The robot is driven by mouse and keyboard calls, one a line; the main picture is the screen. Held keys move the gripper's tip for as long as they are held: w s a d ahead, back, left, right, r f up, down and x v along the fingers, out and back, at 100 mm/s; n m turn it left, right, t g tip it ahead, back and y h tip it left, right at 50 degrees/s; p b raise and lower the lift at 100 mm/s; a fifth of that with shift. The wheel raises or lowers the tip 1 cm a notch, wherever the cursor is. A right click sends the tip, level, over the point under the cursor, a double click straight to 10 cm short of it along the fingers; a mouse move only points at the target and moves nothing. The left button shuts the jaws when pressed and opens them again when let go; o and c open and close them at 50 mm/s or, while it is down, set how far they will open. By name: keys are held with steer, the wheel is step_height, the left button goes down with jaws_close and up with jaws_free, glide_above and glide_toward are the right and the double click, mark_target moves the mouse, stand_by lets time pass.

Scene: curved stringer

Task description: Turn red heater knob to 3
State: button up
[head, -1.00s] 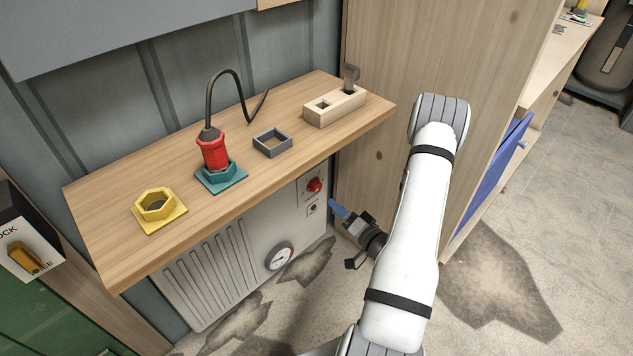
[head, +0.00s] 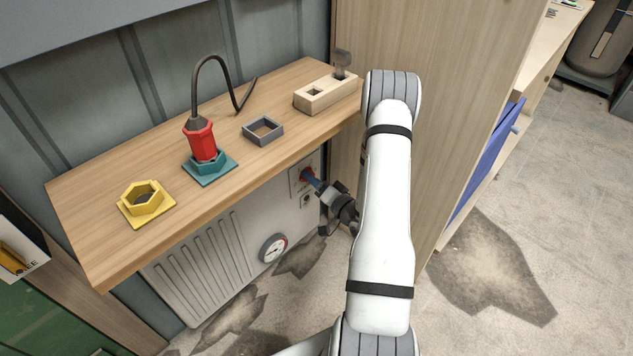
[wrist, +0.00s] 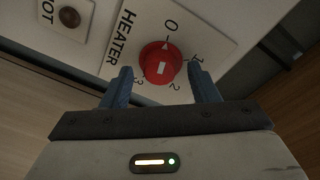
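The red heater knob (wrist: 160,60) is on a pale plate (wrist: 205,30) marked HEATER, with 0, 1, 2 and 3 around it. Its small white triangle points toward 0. In the head view the knob (head: 304,174) is partly hidden by my blue fingertips. My gripper (wrist: 160,72) is open, one blue finger on each side of the knob, with a visible gap on both sides. The head view also shows my gripper (head: 314,181) reaching the knob from the lower right. How deep the fingertips reach along the knob is unclear.
The wooden shelf (head: 100,240) overhangs the heater (head: 205,265) just above the knob. A tall wooden panel (head: 345,130) stands close on the right. A second plate with a dark round part (wrist: 69,16) is beside the knob. A gauge (head: 273,248) sits lower.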

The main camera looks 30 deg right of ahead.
steer(key=c, duration=1)
steer(key=shift+o, duration=0.2)
